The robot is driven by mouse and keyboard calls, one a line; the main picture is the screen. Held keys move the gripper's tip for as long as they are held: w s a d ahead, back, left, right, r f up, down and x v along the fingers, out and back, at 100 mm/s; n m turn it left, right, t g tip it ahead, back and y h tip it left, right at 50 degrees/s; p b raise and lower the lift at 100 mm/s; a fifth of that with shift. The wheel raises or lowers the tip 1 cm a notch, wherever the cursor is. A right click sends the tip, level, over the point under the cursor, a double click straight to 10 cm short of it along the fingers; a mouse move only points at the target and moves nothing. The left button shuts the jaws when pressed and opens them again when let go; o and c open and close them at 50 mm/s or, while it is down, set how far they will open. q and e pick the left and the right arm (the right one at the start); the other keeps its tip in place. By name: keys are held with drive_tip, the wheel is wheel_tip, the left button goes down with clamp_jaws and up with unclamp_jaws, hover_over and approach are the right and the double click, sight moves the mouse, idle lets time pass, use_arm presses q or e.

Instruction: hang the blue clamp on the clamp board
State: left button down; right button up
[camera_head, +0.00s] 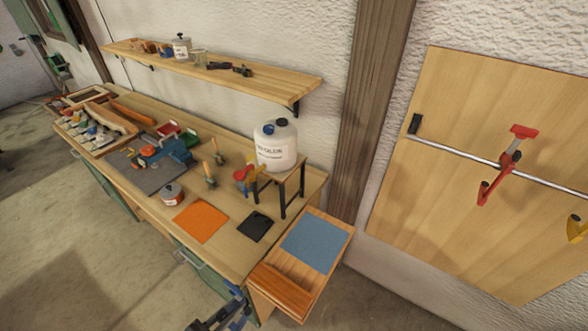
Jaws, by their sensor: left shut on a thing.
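The clamp board (425,215) is a wooden panel at the right, with a metal rail (455,152) across it. A red clamp (500,165) hangs on the rail, and a yellow clamp (577,229) shows at the right edge. My left gripper (229,314) is at the bottom edge of the view, in front of the bench and far from the board. It is shut on the blue clamp (236,294), of which only a small part shows. Dark gripper parts and the picture edge hide the rest. My right gripper is not in view.
The workbench (225,243) carries an orange mat (201,221), a white canister (276,147) on a small stand, and several tools. A low wooden unit with a blue mat (316,244) stands between bench and board. A shelf (270,85) hangs above. The floor in front is clear.

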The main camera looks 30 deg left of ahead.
use_arm(q)
drive_tip(key=shift+x, duration=1.05)
drive_tip(key=shift+w, duration=0.3)
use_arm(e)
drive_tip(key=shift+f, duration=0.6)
use_arm(q)
drive_tip(key=shift+s, duration=0.15)
